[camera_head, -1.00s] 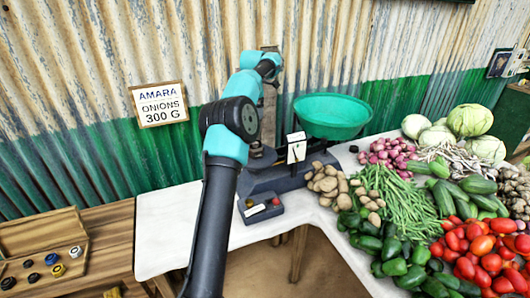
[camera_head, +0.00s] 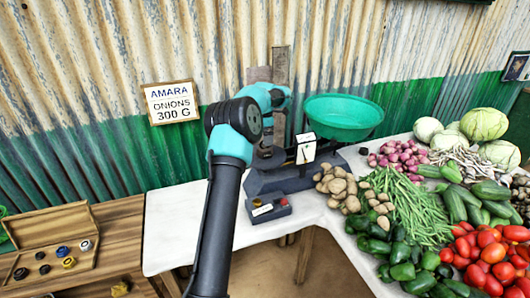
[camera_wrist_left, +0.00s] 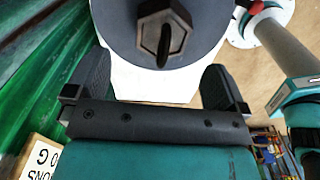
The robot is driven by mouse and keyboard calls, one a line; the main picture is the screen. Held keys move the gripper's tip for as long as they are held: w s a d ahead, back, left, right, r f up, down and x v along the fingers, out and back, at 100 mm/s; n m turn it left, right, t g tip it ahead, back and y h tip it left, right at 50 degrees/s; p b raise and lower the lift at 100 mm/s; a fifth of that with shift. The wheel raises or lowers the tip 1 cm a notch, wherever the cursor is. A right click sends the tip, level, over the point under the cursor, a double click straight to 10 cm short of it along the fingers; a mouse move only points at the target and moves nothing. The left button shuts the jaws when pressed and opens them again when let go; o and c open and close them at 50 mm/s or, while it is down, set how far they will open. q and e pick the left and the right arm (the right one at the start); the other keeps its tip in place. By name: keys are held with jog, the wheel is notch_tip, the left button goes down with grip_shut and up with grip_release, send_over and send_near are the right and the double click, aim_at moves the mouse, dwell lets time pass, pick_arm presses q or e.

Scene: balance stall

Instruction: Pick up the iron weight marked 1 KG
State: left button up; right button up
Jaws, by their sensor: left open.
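A dark iron weight with a hexagonal top and a ring (camera_wrist_left: 163,35) sits on a round grey plate (camera_wrist_left: 205,50) in the left wrist view. No marking on it is readable. In the head view a dark shape that looks like this weight (camera_head: 267,154) shows on the left side of the balance scale (camera_head: 290,178). My left gripper (camera_wrist_left: 155,70) is open and empty, its two fingers apart near the plate's edge, with the weight beyond the fingertips. My right gripper is not in view.
The scale's green pan (camera_head: 342,112) stands right of the weight. A small box with buttons (camera_head: 268,208) lies in front. Potatoes (camera_head: 342,186) and other vegetables crowd the right. An open wooden case (camera_head: 60,232) with several small weights is at left. The corrugated wall (camera_head: 130,55) is close behind.

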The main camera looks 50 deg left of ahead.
pick_arm(q)
jog(key=shift+f, duration=0.25)
jog(key=shift+f, duration=0.1)
jog(key=shift+d+f, duration=0.15)
jog(key=shift+f, duration=2.4)
jog(key=shift+c, duration=0.2)
jog(key=shift+r, duration=0.15)
jog(key=c, duration=1.7)
